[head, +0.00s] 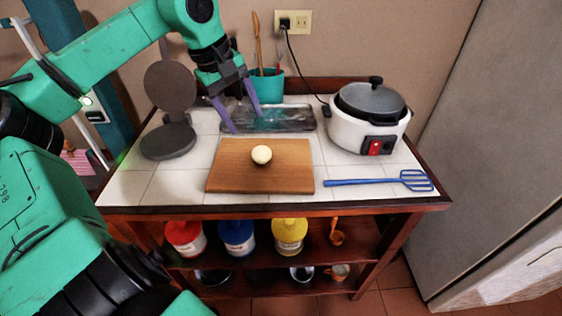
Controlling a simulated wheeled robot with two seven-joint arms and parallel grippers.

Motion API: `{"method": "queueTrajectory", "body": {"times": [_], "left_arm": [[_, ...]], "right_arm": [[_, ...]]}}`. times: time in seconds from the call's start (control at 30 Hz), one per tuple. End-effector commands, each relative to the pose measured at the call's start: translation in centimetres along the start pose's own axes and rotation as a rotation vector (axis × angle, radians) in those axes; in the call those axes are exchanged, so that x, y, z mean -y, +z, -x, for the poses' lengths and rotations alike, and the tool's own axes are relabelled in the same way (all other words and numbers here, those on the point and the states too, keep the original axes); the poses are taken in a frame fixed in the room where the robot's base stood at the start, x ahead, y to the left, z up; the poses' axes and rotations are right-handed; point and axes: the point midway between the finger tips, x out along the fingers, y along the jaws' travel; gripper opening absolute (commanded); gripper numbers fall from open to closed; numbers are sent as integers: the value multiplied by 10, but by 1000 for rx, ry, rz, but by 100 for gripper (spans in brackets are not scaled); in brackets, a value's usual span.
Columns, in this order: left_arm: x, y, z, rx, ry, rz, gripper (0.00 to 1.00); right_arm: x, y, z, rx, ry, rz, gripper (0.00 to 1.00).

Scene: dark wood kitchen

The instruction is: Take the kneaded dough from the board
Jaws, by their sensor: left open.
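The dough (261,154) is a small pale round ball. My right gripper is not in view.
A dark metal tray (284,119) lies behind the board. A round press (168,141) stands open at left, a white cooker (350,131) at right. A blue slotted spatula (378,181) lies right of the board. A teal utensil pot (266,88) stands at the back.

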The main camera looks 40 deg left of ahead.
Motion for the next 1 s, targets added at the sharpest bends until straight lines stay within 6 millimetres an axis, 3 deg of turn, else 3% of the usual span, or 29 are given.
{"method": "queueTrajectory", "body": {"times": [0.2,0.6,0.87,0.9,1.0], "left_arm": [[0,1,-55,4,-5,1,67],[2,-4,-118,1,-9,3,67],[0,-4,-124,0,-1,3,67],[0,-4,-124,0,-1,3,60],[0,-4,-124,1,-2,4,22]], "right_arm": [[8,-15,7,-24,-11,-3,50],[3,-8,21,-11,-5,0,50],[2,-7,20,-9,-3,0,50],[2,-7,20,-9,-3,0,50],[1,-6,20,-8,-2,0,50]]}}
